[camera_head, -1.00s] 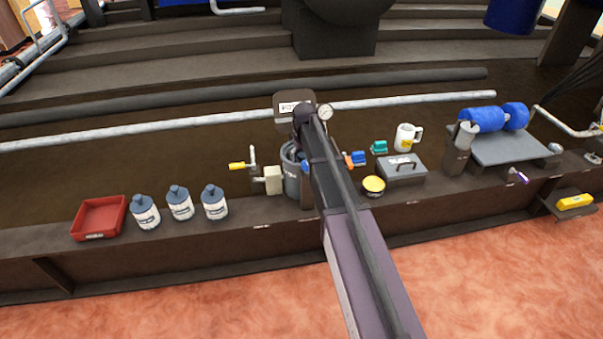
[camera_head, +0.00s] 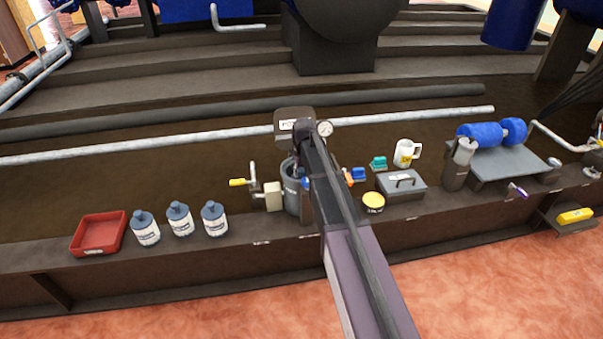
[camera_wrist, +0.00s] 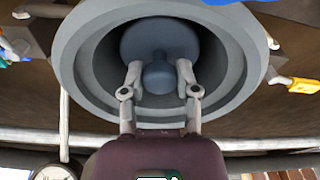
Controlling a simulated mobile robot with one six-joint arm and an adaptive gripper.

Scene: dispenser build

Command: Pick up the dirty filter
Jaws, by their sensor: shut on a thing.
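The dirty filter (camera_wrist: 160,38) is a dull blue-grey rounded piece with a knob, seated inside a grey round housing (camera_wrist: 80,62) in the wrist view. My gripper (camera_wrist: 159,78) has its two fingers on either side of the knob and is shut on it. The filter is inside the housing's rim. In the head view the housing (camera_head: 291,198) stands on the bench, partly behind my arm, which hides the fingers and the filter.
A red tray (camera_head: 99,232) and several white-labelled bottles (camera_head: 180,220) stand left. A yellow-handled crank (camera_head: 238,182) is beside the housing. A yellow tin (camera_head: 373,203), a grey lidded box (camera_head: 403,184) and a mug (camera_head: 406,153) are right. A gauge (camera_head: 326,128) is behind.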

